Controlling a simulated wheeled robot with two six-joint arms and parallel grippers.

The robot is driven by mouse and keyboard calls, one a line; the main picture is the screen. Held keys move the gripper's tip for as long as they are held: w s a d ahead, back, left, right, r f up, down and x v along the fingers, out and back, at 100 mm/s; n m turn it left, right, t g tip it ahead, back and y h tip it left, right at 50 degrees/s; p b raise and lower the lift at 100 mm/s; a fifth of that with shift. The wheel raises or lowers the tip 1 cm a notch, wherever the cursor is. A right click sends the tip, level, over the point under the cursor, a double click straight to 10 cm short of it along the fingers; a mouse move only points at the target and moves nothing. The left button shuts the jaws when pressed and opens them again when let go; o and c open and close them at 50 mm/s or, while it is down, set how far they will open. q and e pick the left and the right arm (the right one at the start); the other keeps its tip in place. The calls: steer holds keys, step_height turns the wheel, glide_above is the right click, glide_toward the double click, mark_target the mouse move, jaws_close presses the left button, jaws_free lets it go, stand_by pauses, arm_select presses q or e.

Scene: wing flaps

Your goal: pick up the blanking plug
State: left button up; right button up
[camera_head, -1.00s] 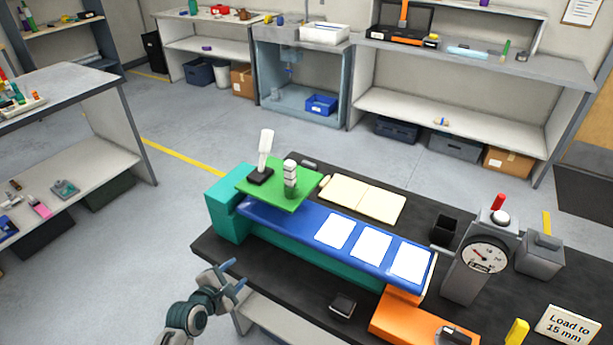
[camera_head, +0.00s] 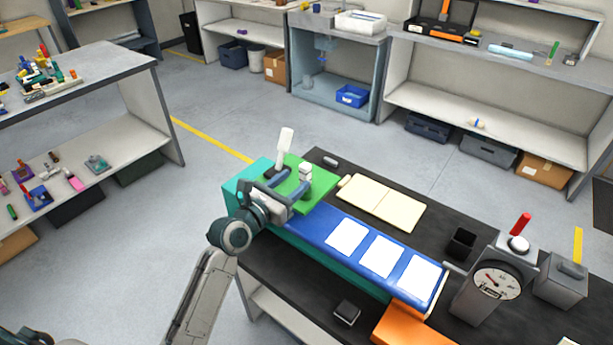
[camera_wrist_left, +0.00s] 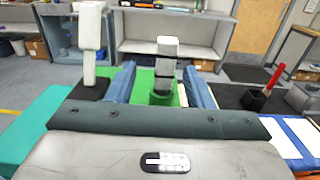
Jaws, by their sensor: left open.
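The piece I take for the blanking plug (camera_head: 305,171) is a pale, upright, banded block on the green plate (camera_head: 322,183). In the left wrist view the plug (camera_wrist_left: 165,65) stands between the two blue fingers, with a dark band below its pale top and gaps on both sides. My left gripper (camera_head: 293,180) is open over the green plate, its fingers reaching toward the plug's sides. The plug's lower part is partly hidden in the head view. My right gripper is not in view.
A white lever on a black base (camera_head: 284,150) stands close to the left of the plug. The blue wing flap (camera_head: 320,222) with white sheets extends right. A dial gauge (camera_head: 497,283) stands at the right.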

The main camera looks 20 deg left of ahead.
mark_target(303, 175)
arm_select(q)
steer(key=x, duration=0.2)
steer(key=p+x, duration=0.1)
steer(key=x, duration=0.1)
steer(key=shift+d+r, duration=0.25)
steer(key=shift+d, duration=0.15)
steer(key=shift+w+d+f, duration=0.1)
steer(key=shift+w, duration=0.3)
steer(key=shift+s, duration=0.1)
steer(key=shift+c, duration=0.5)
jaws_close()
